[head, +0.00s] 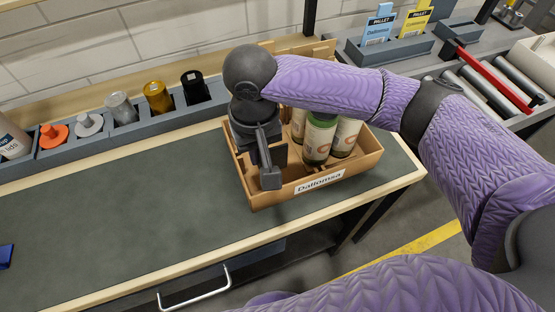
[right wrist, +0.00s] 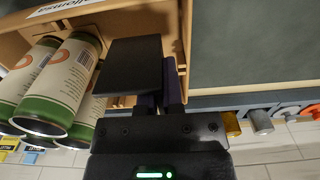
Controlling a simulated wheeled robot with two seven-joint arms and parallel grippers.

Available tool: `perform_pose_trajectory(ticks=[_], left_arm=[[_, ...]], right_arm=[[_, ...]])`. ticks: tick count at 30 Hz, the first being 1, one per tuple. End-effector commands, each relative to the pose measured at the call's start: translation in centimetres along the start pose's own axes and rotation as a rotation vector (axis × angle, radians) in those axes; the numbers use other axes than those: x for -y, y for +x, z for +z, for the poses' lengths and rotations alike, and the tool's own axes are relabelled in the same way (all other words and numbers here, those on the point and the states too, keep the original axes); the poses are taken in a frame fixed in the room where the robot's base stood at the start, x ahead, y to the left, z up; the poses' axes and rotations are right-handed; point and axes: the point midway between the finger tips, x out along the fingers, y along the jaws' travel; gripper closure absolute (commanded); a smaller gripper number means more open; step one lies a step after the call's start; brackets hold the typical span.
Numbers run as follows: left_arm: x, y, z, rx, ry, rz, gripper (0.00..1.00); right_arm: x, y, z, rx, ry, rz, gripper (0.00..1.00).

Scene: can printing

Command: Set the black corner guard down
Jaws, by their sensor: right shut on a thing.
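My right gripper (head: 268,168) is over the left end of the open cardboard box (head: 325,192), pointing down. It is shut on the black corner guard (head: 281,155). In the right wrist view the guard (right wrist: 130,66) shows as a flat black plate beside the fingers (right wrist: 172,88), over the box's inside near its end wall. Whether the guard touches the box cannot be told. Green-and-white cans (head: 319,138) stand in the box, right of the gripper; my arm hides part of them. My left gripper is not in view.
The grey mat (head: 110,220) left of the box is mostly clear. A side bench at right holds pallet cards (head: 379,25) and a red bar (head: 495,80). A blue item (head: 5,256) lies far left.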

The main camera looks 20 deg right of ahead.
Motion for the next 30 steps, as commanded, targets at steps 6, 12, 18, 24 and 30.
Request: perform_pose_trajectory(ticks=[6, 12, 18, 24, 30], left_arm=[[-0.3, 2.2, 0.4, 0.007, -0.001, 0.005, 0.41], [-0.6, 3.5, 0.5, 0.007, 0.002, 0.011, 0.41], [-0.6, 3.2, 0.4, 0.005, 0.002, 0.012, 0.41], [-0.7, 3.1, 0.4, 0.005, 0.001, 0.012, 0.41], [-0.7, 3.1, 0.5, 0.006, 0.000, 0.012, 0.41]], right_arm=[[-0.1, 5.2, 0.0, 0.003, 0.000, 0.003, 1.00], [-0.1, 8.7, 0.1, 0.002, 0.000, 0.002, 1.00], [-0.1, 8.4, 0.0, 0.000, 0.000, 0.002, 1.00], [-0.1, 8.5, 0.0, 0.000, -0.001, 0.002, 0.69], [-0.1, 8.5, 0.0, 0.000, 0.000, 0.002, 0.57]])
